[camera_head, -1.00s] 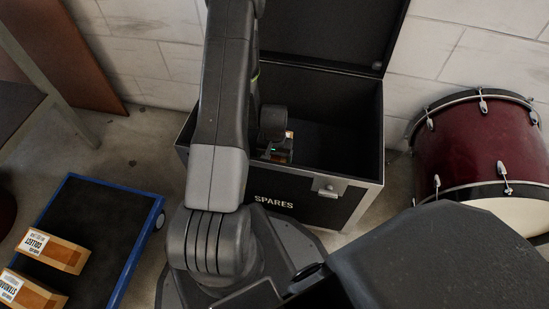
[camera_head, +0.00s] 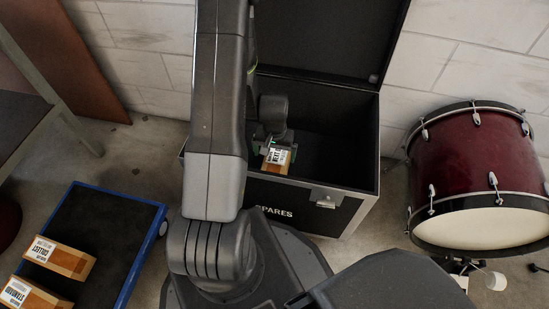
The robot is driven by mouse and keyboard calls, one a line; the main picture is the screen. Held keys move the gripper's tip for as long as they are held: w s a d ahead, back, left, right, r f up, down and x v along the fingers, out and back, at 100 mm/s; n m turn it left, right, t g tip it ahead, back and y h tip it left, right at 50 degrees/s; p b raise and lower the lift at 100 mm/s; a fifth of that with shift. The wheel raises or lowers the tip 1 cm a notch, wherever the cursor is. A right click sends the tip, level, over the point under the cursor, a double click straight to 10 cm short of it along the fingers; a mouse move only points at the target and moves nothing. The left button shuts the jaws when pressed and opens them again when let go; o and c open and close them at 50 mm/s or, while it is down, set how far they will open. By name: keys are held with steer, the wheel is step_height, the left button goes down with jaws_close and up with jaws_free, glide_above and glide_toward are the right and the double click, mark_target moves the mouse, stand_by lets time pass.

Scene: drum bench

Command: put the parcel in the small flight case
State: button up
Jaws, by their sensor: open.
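The flight case (camera_head: 335,201), black with pale metal edges and the word SPARES on its front, stands open against the wall with its lid raised. A small brown parcel (camera_head: 275,163) with a white label shows at the case's opening, just behind the front rim. My gripper (camera_head: 272,150) is open at the parcel's far end, over the case. The fingers are small and dark, so I cannot tell whether they touch the parcel. I cannot tell whether the parcel rests on anything. My arm hides the left part of the case.
A blue-edged trolley (camera_head: 127,262) at lower left carries two brown boxes, one labelled COLLECT (camera_head: 60,258) and one labelled STANDARD (camera_head: 38,294). A dark red drum (camera_head: 460,160) stands right of the case. A bench leg (camera_head: 78,128) is at upper left. Bare floor lies between trolley and case.

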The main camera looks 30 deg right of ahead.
steer(key=shift+r, duration=1.2)
stand_by(0.5)
